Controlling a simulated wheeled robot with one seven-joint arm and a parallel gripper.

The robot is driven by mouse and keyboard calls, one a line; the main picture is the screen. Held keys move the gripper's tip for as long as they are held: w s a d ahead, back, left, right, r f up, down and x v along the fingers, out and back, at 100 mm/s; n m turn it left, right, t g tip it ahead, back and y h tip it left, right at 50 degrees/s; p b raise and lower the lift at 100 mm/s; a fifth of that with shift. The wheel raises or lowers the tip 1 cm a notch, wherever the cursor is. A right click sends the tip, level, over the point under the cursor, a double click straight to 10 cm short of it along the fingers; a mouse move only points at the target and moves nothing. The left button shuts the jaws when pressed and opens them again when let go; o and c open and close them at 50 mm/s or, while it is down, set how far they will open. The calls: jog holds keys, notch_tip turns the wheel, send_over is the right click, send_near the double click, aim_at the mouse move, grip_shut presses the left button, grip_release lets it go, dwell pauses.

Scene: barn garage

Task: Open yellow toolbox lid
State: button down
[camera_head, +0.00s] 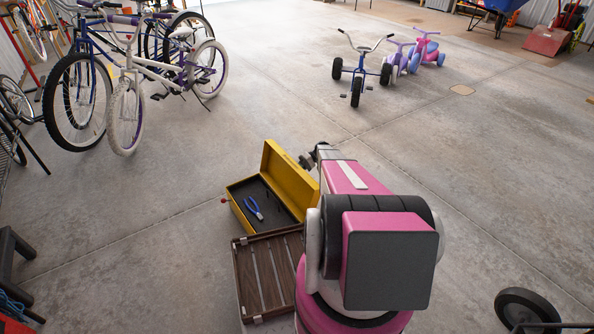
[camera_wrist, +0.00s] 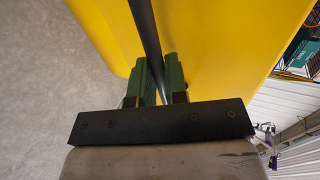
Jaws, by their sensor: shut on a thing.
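The yellow toolbox (camera_head: 234,206) stands on the concrete floor left of my arm. Its lid (camera_head: 289,181) is up, roughly upright along the box's right side, so the dark interior shows. Blue-handled pliers (camera_head: 253,208) lie inside. In the wrist view, my gripper (camera_wrist: 160,80) has its green fingers shut on a dark bar-like handle (camera_wrist: 147,35) that runs along the yellow lid (camera_wrist: 215,45). In the head view, my gripper (camera_head: 309,159) is partly hidden at the lid's far right end, behind my pink arm.
A brown slatted wooden crate (camera_head: 270,272) sits just in front of the toolbox. Bicycles (camera_head: 125,85) stand at the upper left. A tricycle (camera_head: 357,72) and small ride-on toys (camera_head: 425,50) stand farther back. The floor to the right is mostly clear.

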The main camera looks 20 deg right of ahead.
jog(key=shift+d+f, duration=0.1)
jog(key=shift+f, duration=0.45)
jog(key=c, duration=1.1)
grip_release()
jog(key=shift+c, duration=0.2)
jog(key=shift+r, duration=0.1)
jog(key=shift+d+r, duration=0.1)
jog(key=shift+r, duration=0.05)
jog(key=v, duration=1)
jog(key=shift+w+d, duration=0.15)
jog(key=shift+d, duration=0.05)
